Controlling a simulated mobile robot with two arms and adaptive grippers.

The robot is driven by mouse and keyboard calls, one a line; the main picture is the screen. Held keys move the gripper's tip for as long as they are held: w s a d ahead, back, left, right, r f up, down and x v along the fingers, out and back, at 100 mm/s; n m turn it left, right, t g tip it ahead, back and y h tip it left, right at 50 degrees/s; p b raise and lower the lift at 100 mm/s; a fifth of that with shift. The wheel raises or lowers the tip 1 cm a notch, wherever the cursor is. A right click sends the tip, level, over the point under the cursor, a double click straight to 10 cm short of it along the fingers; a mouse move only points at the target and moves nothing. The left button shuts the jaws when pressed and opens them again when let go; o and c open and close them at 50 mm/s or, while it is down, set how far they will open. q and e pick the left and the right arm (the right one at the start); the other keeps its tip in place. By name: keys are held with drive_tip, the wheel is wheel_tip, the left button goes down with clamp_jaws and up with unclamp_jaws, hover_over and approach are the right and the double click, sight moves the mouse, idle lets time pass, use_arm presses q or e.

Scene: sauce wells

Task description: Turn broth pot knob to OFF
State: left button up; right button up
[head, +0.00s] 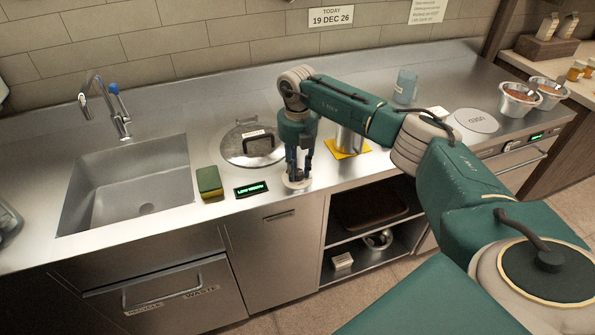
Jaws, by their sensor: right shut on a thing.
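The broth pot appears to be the round, lidded well (238,152) set in the steel counter, with a dark handle on its lid. A small display (251,189) with green lettering lies in front of it; the lettering is too small to read surely. A pale round knob (296,184) sits at the counter's front edge, right of the display. My right gripper (298,174) points straight down and is shut on the knob. The fingers hide most of the knob's top, so its setting cannot be read. My left gripper is not in view.
A green and yellow sponge (209,181) lies left of the display, next to the sink (133,185). A metal container on a yellow mat (360,151) stands behind my right arm. A blue-tinted clear jar (406,86) stands farther back. Open shelves (368,248) are below the counter.

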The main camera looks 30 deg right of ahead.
sight(297, 172)
drive_tip(key=n+b, duration=0.2)
drive_tip(key=n, duration=0.3)
drive_tip(key=shift+n, duration=0.3)
drive_tip(key=n+b, duration=0.1)
drive_tip(key=n, duration=0.3)
drive_tip(key=n+b, duration=0.1)
drive_tip(key=n, duration=0.4)
drive_tip(key=n+b, duration=0.1)
drive_tip(key=n, duration=0.3)
drive_tip(key=shift+r+n, duration=0.1)
drive_tip(key=shift+n, duration=0.2)
drive_tip(key=o, duration=1.2)
drive_tip(key=shift+c, duration=0.2)
wheel_tip(297, 172, up, 12)
